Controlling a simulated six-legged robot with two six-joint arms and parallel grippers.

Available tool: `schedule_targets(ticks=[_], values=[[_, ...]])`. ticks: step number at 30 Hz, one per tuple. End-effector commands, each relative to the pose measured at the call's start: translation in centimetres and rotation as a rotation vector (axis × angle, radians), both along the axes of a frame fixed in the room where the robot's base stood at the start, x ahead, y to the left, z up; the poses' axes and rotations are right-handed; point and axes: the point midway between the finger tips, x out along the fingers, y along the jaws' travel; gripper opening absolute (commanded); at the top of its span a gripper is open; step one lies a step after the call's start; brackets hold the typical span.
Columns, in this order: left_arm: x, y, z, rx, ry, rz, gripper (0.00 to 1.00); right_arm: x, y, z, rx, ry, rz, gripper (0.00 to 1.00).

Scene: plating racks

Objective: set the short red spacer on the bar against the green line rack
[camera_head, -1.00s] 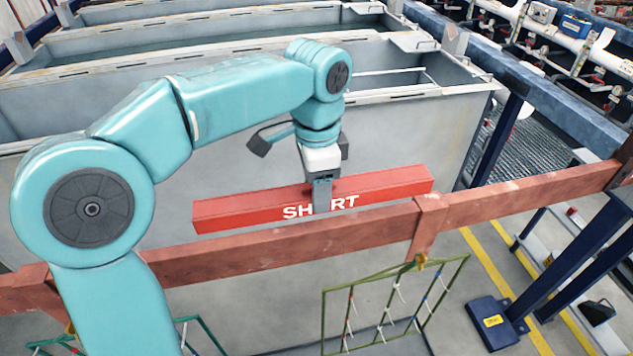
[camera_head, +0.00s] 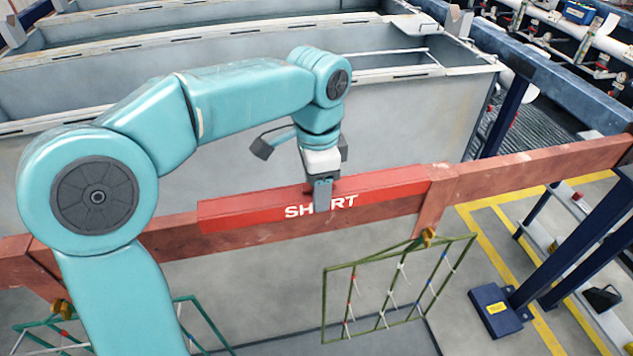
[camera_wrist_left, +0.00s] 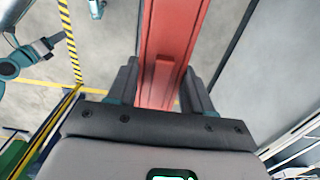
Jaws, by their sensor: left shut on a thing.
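The short red spacer (camera_head: 250,208), marked SHORT, is held at its middle by my left gripper (camera_head: 322,195), which is shut on it. In the head view it lies along the red-brown bar (camera_head: 540,170) and overlaps it. I cannot tell whether it rests on it. Its right end is beside the hanger (camera_head: 433,200) of the olive-green rack (camera_head: 323,300), which hangs below the bar. In the left wrist view the red spacer (camera_wrist_left: 172,35) runs up between the fingers (camera_wrist_left: 163,88). My right gripper is not in view.
A teal-green rack (camera_head: 205,322) hangs at the lower left, partly behind my arm. Grey tanks (camera_head: 420,110) stand behind the bar. Blue posts (camera_head: 585,255) and a blue foot (camera_head: 496,308) stand at the right. The bar right of the hanger is clear.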

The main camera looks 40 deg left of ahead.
Motion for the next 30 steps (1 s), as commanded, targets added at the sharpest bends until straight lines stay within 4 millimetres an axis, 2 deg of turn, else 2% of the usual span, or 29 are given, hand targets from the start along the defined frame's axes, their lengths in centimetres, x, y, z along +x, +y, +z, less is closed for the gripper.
schedule_targets(ticks=[10,11,13,23,26,30], values=[[0.0,0.0,-0.3,0.000,-0.001,0.001,0.15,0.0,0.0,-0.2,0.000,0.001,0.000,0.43],[0.0,0.0,-0.3,0.000,-0.001,0.001,0.57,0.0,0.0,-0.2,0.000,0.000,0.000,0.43],[0.0,0.0,-0.4,0.000,-0.001,0.001,0.80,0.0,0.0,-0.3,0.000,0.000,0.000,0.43],[0.0,0.0,-0.1,0.001,-0.001,0.000,0.80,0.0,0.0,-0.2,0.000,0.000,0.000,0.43],[0.1,0.0,0.9,0.000,-0.004,0.000,0.80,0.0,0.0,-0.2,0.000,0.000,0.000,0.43],[0.1,0.0,4.0,0.000,-0.006,0.001,0.80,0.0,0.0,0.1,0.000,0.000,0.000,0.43]])
